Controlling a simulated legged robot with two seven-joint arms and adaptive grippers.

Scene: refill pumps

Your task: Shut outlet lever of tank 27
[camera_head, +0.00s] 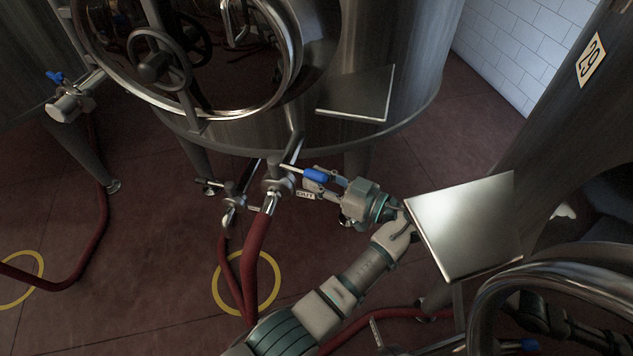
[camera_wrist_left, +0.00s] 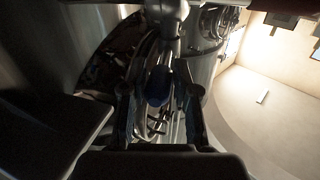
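A steel tank (camera_head: 235,130) stands at centre; no number shows on it. Its outlet valve (camera_head: 276,182) sits low at the front, with a red hose below. The valve's blue-handled lever (camera_head: 315,175) points right, roughly horizontal. An OUT tag (camera_head: 305,195) hangs beside it. My left gripper (camera_head: 318,184) is at the handle's end, coming from the right. In the left wrist view, the blue handle (camera_wrist_left: 158,85) lies between the two spread fingers of my left gripper (camera_wrist_left: 160,105); contact cannot be made out. My right gripper is not recognisable in view.
A tank marked 29 (camera_head: 590,60) stands at right. A square steel plate (camera_head: 465,225) lies close to my left wrist, and another plate (camera_head: 358,93) is on the centre tank. Another valve with a blue lever (camera_head: 55,77) is at left. Red hoses cross the floor.

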